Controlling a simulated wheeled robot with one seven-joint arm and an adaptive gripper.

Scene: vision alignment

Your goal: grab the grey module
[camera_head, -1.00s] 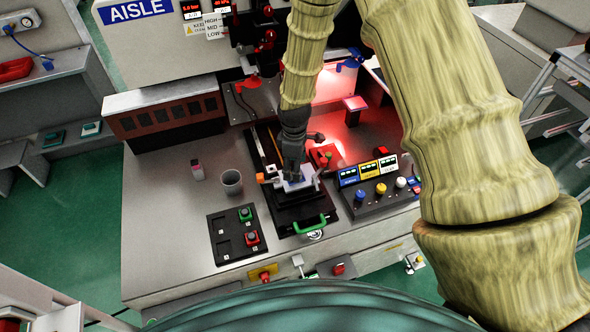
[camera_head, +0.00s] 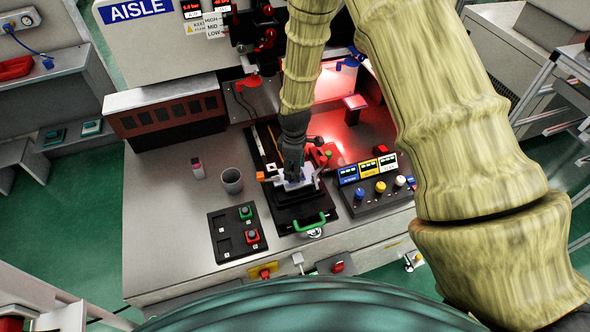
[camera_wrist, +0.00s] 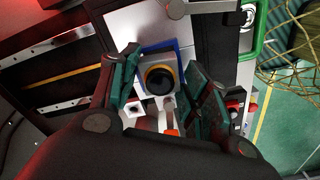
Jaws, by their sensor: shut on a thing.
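The grey module (camera_wrist: 150,62) shows in the wrist view as a pale grey block with a blue edge and a round black lens ringed in orange. It sits between the two dark green finger pads of my gripper (camera_wrist: 163,84), which is shut on it. In the head view my gripper (camera_head: 293,172) points down over the black slide fixture (camera_head: 290,218), and the module (camera_head: 298,184) shows only as a pale patch under the fingers. Whether it still touches the fixture is hidden.
A green handle (camera_head: 311,223) is at the fixture's front. A grey cup (camera_head: 232,181) and a button panel (camera_head: 236,232) stand to the left. A box with coloured knobs (camera_head: 378,187) and a red clamp (camera_head: 322,158) are to the right. The bench's left front is clear.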

